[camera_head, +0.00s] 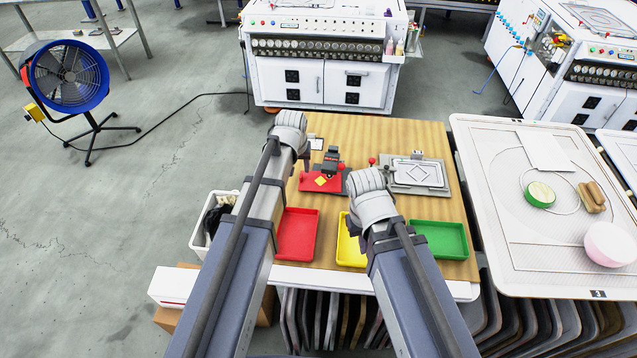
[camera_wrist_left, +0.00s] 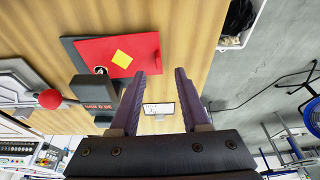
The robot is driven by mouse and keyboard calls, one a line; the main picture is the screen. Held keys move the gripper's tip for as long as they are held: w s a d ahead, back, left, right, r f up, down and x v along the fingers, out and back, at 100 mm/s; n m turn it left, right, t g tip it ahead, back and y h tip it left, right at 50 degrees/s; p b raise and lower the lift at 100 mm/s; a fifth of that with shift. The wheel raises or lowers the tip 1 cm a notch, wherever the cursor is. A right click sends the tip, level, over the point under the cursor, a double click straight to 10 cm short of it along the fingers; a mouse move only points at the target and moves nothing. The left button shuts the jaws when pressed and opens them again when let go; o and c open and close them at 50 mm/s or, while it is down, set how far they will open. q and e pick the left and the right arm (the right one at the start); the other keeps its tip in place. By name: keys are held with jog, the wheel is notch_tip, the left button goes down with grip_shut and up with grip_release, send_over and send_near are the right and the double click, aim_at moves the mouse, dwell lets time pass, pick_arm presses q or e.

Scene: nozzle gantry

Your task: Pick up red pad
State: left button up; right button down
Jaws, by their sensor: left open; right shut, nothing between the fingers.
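The red pad (camera_head: 322,182) is a flat red piece with a yellow diamond on it, resting on a dark base on the wooden table. It also shows at the upper left of the left wrist view (camera_wrist_left: 92,50). My left gripper (camera_wrist_left: 166,72) is open and empty, its two fingers apart, with the red pad just beside the left finger. In the head view the left wrist (camera_head: 290,130) is left of the pad and above the table. My right gripper (camera_head: 368,190) is right of the pad; its fingers are mostly hidden by its own body.
A small dark press with a red knob (camera_wrist_left: 50,99) adjoins the pad. A red tray (camera_head: 297,233), a yellow tray (camera_head: 349,247) and a green tray (camera_head: 440,239) line the front. A grey framed plate (camera_head: 417,174) lies to the right. A white bin (camera_head: 203,225) stands left.

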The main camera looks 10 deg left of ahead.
aim_at(301, 175)
pick_arm(q)
jog(key=b+x, duration=0.4)
jog(key=x, duration=0.1)
jog(key=shift+d, duration=0.15)
pick_arm(e)
notch_tip(301, 175, down, 5)
jog(key=shift+r, duration=0.1)
jog(key=shift+r, duration=0.1)
pick_arm(q)
grip_shut()
